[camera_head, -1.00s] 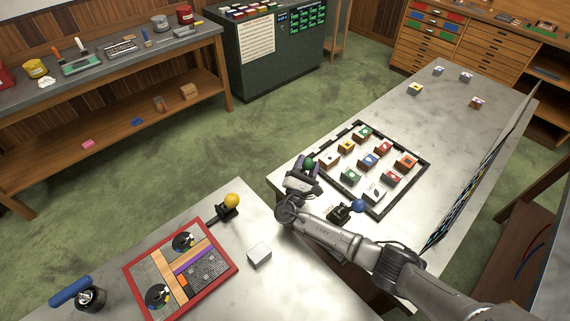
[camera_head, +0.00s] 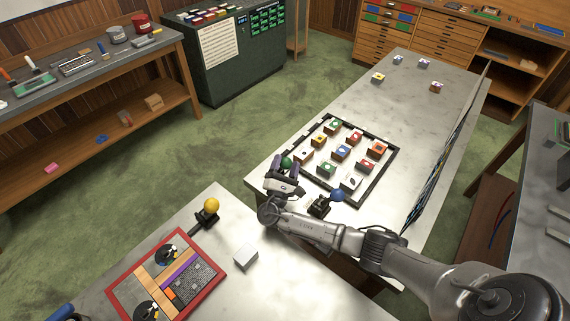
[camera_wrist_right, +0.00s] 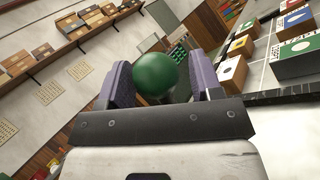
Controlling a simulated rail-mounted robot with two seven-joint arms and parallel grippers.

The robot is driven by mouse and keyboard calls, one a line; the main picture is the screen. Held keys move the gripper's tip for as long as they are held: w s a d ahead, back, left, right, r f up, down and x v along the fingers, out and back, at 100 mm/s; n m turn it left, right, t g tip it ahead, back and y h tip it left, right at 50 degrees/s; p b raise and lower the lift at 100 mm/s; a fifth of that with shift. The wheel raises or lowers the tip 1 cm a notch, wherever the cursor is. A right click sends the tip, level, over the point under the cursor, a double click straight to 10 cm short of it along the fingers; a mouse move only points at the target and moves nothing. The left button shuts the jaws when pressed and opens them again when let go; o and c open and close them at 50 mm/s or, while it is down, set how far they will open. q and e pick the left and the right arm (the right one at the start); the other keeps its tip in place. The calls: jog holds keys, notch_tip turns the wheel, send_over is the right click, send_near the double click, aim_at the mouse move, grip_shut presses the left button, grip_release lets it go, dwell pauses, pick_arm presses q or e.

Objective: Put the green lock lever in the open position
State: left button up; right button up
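The green lock lever shows as a round green ball knob (camera_head: 287,162) at the near left corner of the black frame on the right-hand table. My right gripper (camera_head: 282,176) is at this knob. In the right wrist view, the green knob (camera_wrist_right: 154,74) lies between the two purple-grey fingers (camera_wrist_right: 162,88). It is close to the left finger, with a visible gap to the right finger, so the gripper looks open. The lever's shaft and base are hidden behind the knob and gripper. My left gripper is out of view.
The black frame (camera_head: 378,188) holds several coloured blocks. A blue-knobbed lever (camera_head: 338,196) stands close to my right forearm. A yellow-knobbed lever (camera_head: 212,205), a red-rimmed tray (camera_head: 220,278) and a pale block (camera_head: 246,256) are on the near table. A floor gap separates the tables.

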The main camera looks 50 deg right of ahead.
aim_at(286, 159)
jog(key=shift+o, duration=0.8)
jog(key=shift+w+r, duration=0.1)
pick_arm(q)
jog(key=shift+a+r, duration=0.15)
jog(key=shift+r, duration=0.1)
pick_arm(e)
notch_tip(286, 159, up, 4)
jog(key=shift+r, duration=0.2)
pick_arm(q)
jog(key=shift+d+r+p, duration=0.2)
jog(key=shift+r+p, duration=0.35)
jog(key=shift+p, duration=0.25)
pick_arm(e)
jog(key=s+d+r, duration=0.4)
jog(key=s+r, duration=0.2)
jog(key=s, duration=0.5)
jog(key=shift+d+r, duration=0.15)
jog(key=shift+r, duration=0.1)
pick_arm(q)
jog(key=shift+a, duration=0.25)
